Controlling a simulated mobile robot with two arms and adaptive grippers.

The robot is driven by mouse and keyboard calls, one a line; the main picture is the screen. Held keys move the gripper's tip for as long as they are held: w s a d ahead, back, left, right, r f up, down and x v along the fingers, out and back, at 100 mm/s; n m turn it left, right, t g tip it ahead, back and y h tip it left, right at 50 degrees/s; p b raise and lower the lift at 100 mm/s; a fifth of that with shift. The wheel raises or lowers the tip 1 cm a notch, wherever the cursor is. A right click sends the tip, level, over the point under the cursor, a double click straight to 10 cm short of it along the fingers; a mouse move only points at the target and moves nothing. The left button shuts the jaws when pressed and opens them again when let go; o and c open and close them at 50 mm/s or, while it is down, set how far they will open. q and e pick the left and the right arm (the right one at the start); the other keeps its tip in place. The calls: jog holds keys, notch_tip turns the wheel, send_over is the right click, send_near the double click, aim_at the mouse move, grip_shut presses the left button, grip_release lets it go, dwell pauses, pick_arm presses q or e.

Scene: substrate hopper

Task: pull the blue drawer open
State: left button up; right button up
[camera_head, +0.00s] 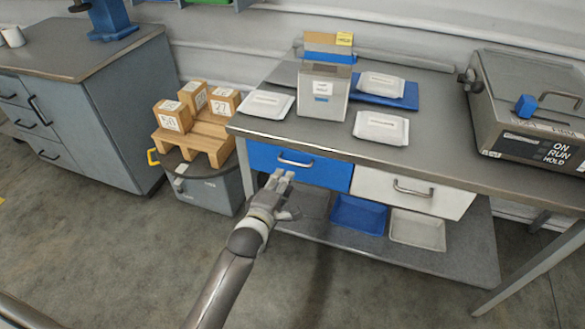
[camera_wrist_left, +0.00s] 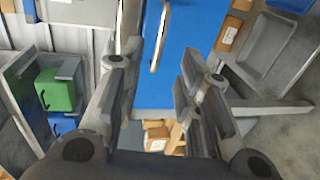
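The blue drawer (camera_head: 324,174) is in the table's front at the left, with its front flush beside the white drawer. Its metal bar handle (camera_head: 296,162) is on the front. My left gripper (camera_head: 281,184) is just in front of and below the handle. In the left wrist view its fingers (camera_wrist_left: 152,82) are spread apart with nothing between them. That view also shows the blue drawer front (camera_wrist_left: 180,75) and the handle (camera_wrist_left: 160,38) beyond the fingertips, apart from them. My right gripper is not in view.
The white drawer (camera_head: 414,193) is to the right. A blue tray (camera_head: 359,215) and a pale tray (camera_head: 417,230) lie on the lower shelf. A grey bin (camera_head: 207,190) with a pallet of boxes stands left of the table. The floor in front is clear.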

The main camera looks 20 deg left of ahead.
pick_arm(q)
send_near(292, 167)
jog(key=w+d+r, duration=0.2)
jog(key=w+r, duration=0.1)
jog(key=r, duration=0.1)
jog(key=shift+b+x, duration=0.35)
jog(key=shift+x, duration=0.45)
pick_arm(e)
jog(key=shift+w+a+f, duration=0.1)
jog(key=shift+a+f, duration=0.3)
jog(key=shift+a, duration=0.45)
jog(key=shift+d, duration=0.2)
pick_arm(q)
jog(key=shift+f, duration=0.1)
grip_shut()
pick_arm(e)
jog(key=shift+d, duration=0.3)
pick_arm(q)
jog(key=shift+s, duration=0.1)
